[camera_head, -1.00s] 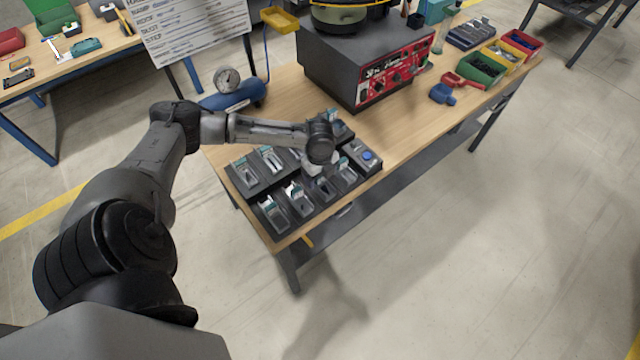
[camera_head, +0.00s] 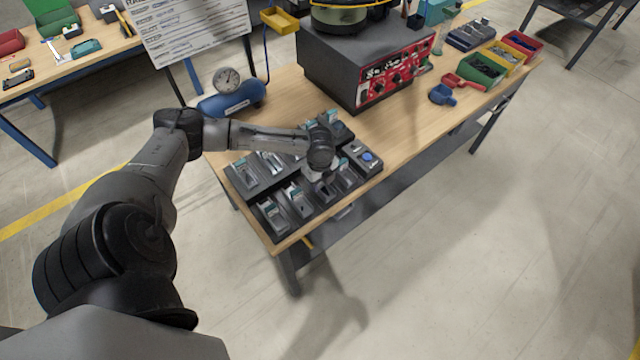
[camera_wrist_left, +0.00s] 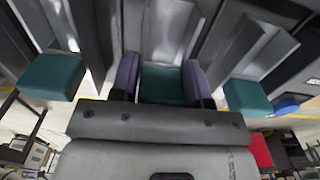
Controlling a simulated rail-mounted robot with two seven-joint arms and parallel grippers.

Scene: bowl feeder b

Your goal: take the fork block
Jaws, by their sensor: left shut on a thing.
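My left gripper (camera_head: 320,172) is over the black trays (camera_head: 322,206) on the wooden table; its fingertips are hidden in the head view. In the left wrist view, the left gripper (camera_wrist_left: 161,78) has its two purple finger pads on either side of a teal-ended block (camera_wrist_left: 162,86). It is shut on this block, which sits between similar grey pieces with teal ends, such as a left one (camera_wrist_left: 50,76) and a right one (camera_wrist_left: 247,97). The block's far part is grey and metallic; its full shape is hidden. My right gripper is not in view.
A black feeder box with a red control panel (camera_head: 394,78) stands behind the trays. A blue tank with a gauge (camera_head: 232,100) stands at the left. A blue button (camera_head: 368,156) is at the trays' right end. Colored bins (camera_head: 484,68) are farther right.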

